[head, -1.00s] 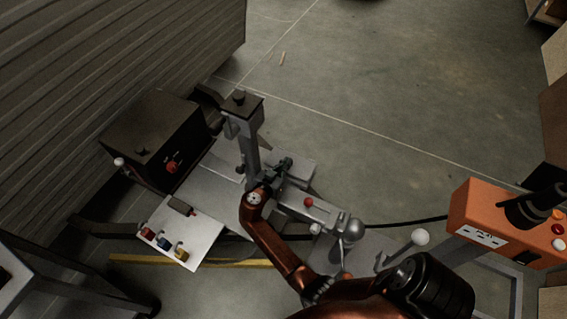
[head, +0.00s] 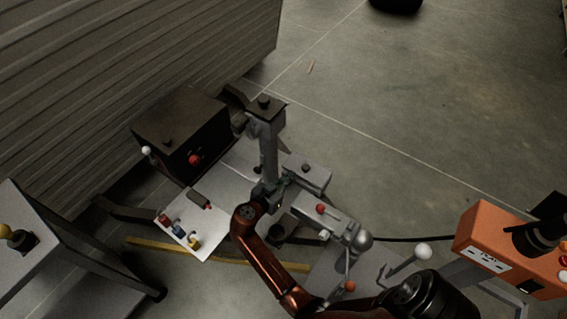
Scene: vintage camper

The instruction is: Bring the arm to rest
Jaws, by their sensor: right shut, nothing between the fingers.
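My right arm (head: 262,262) comes in from the bottom right, with copper-brown links bent at an elbow. My right gripper (head: 274,188) is small and dark in the head view, at the foot of the grey upright post (head: 268,150). It is shut and holds nothing. It overlaps the post's foot in the picture; I cannot tell whether they touch. My left gripper is not in view.
A black box (head: 180,128) with a red knob stands left of the post. A pale plate (head: 182,222) holds small coloured pieces. A grey bar with a ball end (head: 361,239) lies right. An orange box (head: 500,238) stands at far right.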

